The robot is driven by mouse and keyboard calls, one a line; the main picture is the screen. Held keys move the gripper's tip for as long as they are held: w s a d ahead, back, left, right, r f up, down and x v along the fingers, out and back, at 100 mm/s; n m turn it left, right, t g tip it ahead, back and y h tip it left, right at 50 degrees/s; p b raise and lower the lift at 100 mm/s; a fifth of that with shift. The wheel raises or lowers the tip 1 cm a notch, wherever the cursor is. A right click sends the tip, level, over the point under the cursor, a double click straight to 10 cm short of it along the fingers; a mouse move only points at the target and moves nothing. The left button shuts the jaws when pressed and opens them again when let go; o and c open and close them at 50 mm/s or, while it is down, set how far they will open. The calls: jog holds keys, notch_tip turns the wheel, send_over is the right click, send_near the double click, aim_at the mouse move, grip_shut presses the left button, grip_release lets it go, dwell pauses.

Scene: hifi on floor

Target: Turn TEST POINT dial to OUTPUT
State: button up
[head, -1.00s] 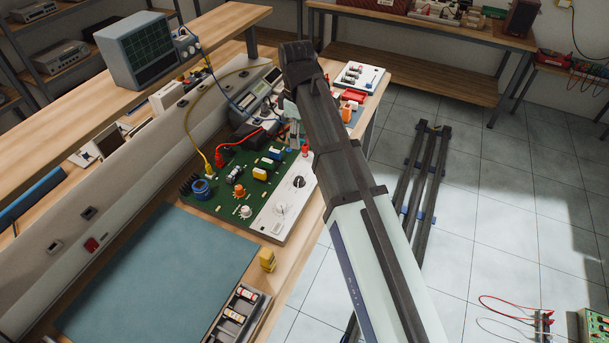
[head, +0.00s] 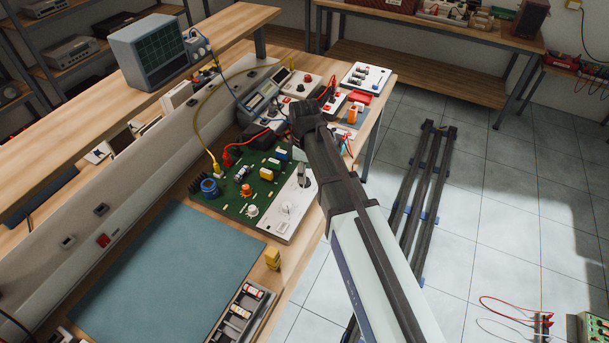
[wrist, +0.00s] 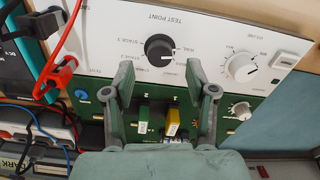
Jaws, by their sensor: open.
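The TEST POINT dial (wrist: 158,49) is a round black knob on the white strip (wrist: 95,35) of a green circuit board. Printed labels, including STAGE 2 and STAGE 3, surround it; its exact pointer setting is hard to read. My gripper (wrist: 160,72) is open and empty, its two grey fingers apart. In the wrist view the dial shows between and just beyond the fingertips, with no visible contact. In the head view my gripper (head: 303,165) hangs over the white strip (head: 284,221) and largely hides the dial.
A white VOLUME knob (wrist: 240,67) is right of the dial. A red clip lead (wrist: 57,76) is on the left. Yellow and green parts (wrist: 172,122) stand on the board below the fingers. A blue-green mat (head: 170,265) lies clear beside the board.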

jog(key=shift+f, duration=1.75)
grip_shut()
